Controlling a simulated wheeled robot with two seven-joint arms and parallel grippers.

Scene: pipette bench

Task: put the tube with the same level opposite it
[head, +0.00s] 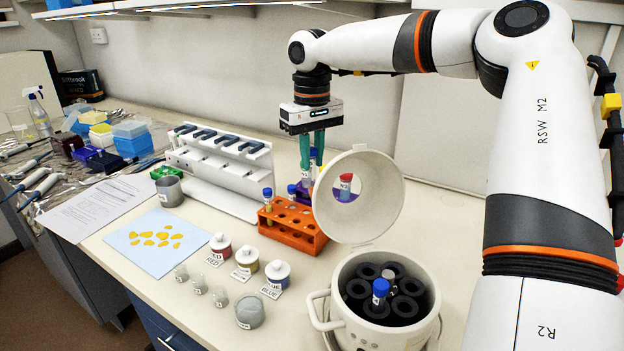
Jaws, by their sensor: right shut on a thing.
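My right gripper (312,158) is shut on a blue-capped tube (314,170) at the back of the orange rack (290,238). The tube is upright; the crowding hides whether its lower end is still in a hole. My left gripper is out of view.
Red, yellow and blue labelled jars (247,262) and small glass vessels (249,313) stand left of the centrifuge. A blue mat (125,236) with yellow pieces lies further left. A white pipette stand (225,178) is behind. The raised lid stands close right of the rack.

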